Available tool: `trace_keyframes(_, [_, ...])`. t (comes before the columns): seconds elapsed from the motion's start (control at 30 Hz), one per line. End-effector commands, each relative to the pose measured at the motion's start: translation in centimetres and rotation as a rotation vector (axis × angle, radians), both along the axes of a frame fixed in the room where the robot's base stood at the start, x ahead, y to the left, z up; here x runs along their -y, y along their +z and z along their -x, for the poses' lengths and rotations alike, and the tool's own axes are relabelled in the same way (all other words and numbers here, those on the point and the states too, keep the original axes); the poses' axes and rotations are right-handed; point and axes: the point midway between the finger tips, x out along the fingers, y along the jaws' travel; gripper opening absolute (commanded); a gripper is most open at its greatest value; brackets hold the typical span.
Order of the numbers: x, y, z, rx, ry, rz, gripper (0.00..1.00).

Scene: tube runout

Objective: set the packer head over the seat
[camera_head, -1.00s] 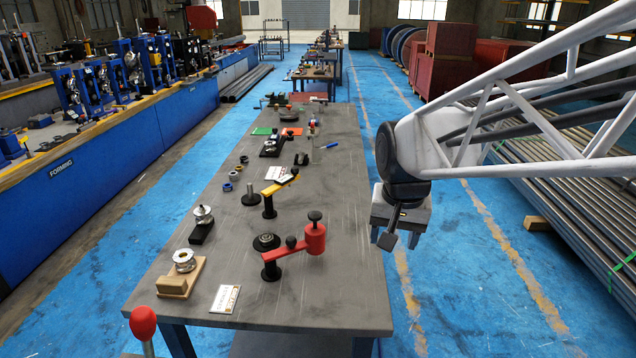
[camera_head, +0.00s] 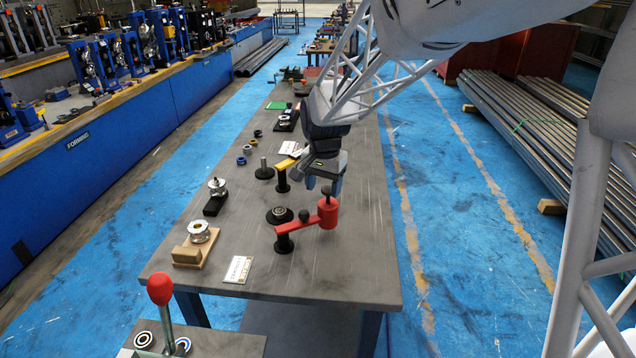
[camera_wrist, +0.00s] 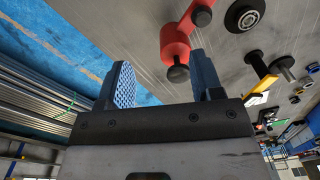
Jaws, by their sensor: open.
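The packer head, a red cylinder (camera_head: 328,212) with a black knob (camera_head: 326,190) on top, sits at the right end of a red swing arm (camera_head: 300,227) on a black post. The seat, a black disc with a round ringed part (camera_head: 279,215), is left of the head and apart from it. My gripper (camera_head: 323,186) is open just above the knob. In the wrist view the knob (camera_wrist: 178,74) shows between the open fingers (camera_wrist: 165,80), nearer the right one; I cannot tell if they touch. The seat (camera_wrist: 245,15) shows there at upper right.
A second black knob (camera_head: 304,215) stands on the swing arm. A yellow arm (camera_head: 286,162) on a black post is behind. A card (camera_head: 238,269) and a wooden block with a metal spool (camera_head: 196,247) lie front left. The table's right side (camera_head: 365,240) is bare.

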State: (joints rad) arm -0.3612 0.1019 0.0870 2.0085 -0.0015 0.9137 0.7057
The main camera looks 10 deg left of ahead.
Motion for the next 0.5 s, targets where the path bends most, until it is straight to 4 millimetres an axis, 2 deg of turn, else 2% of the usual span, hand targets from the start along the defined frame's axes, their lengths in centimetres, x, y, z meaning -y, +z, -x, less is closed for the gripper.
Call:
trace_keyframes(0.03, [-1.1, -0.8, -0.7, -0.007, -0.005, 0.003, 0.60])
trace_keyframes(0.2, [-3.9, -2.6, -2.5, -0.021, -0.030, 0.006, 0.60])
trace_keyframes(0.33, [-5.2, -3.5, -3.3, -0.027, -0.043, 0.008, 0.60])
trace_keyframes(0.5, [-5.8, -3.9, -3.6, -0.029, -0.048, 0.009, 0.60])
